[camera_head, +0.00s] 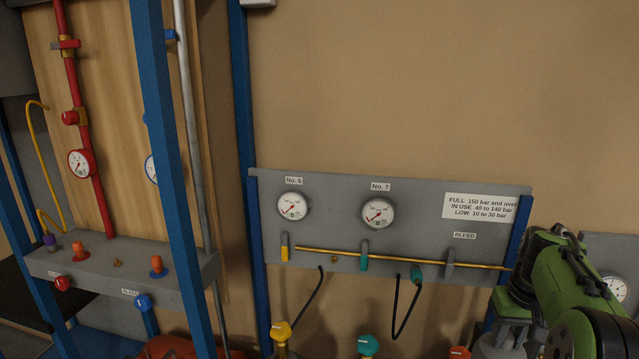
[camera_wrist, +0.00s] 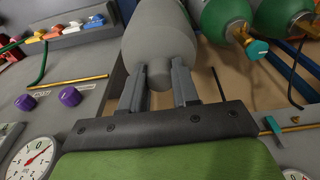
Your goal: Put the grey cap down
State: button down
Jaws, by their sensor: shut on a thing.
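The grey cap (camera_wrist: 158,36) is a large rounded grey body with a short knob. In the wrist view its knob sits between the two fingers of my gripper (camera_wrist: 160,88), which is shut on it. In the head view, part of the grey cap (camera_head: 494,347) shows at the bottom right, below the dark end of my green arm. The fingertips are hidden there. I cannot tell whether the cap touches anything beneath it.
A grey panel (camera_head: 420,210) with two gauges stands against the wall. Yellow (camera_head: 281,330), teal (camera_head: 368,345) and orange (camera_head: 459,352) valve tops stand below it. Green cylinders (camera_wrist: 222,18) lie close right of the cap in the wrist view. A blue post (camera_head: 165,150) rises at left.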

jog(key=w+a+f+n, duration=0.2)
jog(key=a+f, duration=0.9)
jog(key=a, duration=0.1)
jog(key=w+a+f+n, duration=0.1)
jog(key=w+a+f, duration=0.1)
jog(key=a+f, duration=1.05)
jog(key=s+f+b, duration=0.4)
jog(key=f, duration=0.3)
jog(key=shift+f, duration=0.4)
